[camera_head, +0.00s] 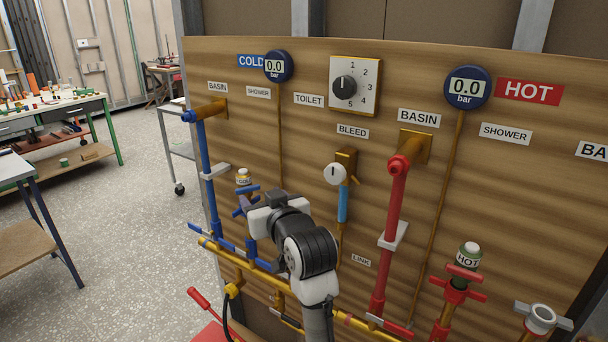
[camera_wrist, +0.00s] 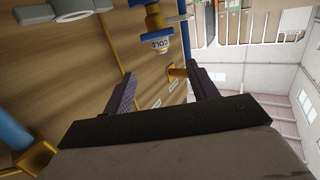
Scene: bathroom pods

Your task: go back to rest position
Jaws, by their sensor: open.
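My gripper (camera_wrist: 160,74) shows in the wrist view with its two dark fingers spread apart and nothing between them.
The wooden board (camera_head: 380,215) stands close in front. It carries blue pipe (camera_head: 207,165), red pipe (camera_head: 395,200), yellow pipe, two gauges reading 0.0 and a HOT valve (camera_head: 465,270). A workbench (camera_head: 60,108) stands far left.

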